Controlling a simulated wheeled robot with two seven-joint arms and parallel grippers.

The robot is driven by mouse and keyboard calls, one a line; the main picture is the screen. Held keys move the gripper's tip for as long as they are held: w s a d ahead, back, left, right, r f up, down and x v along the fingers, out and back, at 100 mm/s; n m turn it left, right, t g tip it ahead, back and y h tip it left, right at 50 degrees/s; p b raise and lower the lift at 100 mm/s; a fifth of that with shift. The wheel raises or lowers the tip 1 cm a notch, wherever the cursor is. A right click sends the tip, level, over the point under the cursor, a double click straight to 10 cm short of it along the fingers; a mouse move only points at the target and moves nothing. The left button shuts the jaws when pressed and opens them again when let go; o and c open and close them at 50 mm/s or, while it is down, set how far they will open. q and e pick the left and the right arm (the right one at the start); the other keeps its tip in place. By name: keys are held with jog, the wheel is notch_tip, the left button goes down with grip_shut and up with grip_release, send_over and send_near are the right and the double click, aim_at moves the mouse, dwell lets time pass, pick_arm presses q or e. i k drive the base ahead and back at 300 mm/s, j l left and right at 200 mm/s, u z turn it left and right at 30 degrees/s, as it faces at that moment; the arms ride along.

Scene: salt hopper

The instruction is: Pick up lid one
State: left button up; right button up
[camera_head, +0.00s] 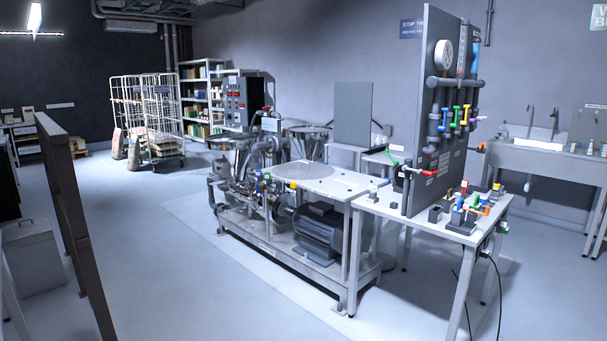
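A flat, round grey disc (303,171) lies on the pale top of the machine bench (344,187) in the middle of the view. It looks like a lid, but I see no label that says it is lid one. Two round metal hopper-like vessels stand behind the bench: one at the left (226,141) and one further right (308,130). I cannot tell whether either has a lid on it. Neither of my grippers is in view.
A tall grey panel (422,165) with valves stands on the right table (440,205), among small coloured fittings. A brown upright frame (68,205) stands at the left. Wheeled cages (160,105) and a shelf (195,90) are behind. The floor (165,280) between frame and bench is clear.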

aim_at(301, 169)
jog(key=i+l, duration=0.2)
jog(key=i+l+z, duration=0.1)
jog(key=i, duration=0.3)
jog(key=i+l+u, duration=0.1)
jog(key=i, duration=0.3)
jog(key=i+l+u, duration=0.1)
jog(key=i, duration=0.35)
jog(key=i+l+u, duration=0.1)
jog(key=i+l, duration=0.15)
jog(key=i, duration=0.15)
jog(key=i+j+u, duration=0.1)
jog(key=i+u, duration=0.2)
jog(key=i, duration=0.35)
jog(key=i+u, duration=0.35)
jog(key=i, duration=0.3)
jog(key=i+l+z, duration=0.1)
jog(key=i+z, duration=0.3)
jog(key=i, duration=0.15)
jog(key=i+z, duration=0.45)
jog(key=i+j+z, duration=0.4)
jog(key=i, duration=0.25)
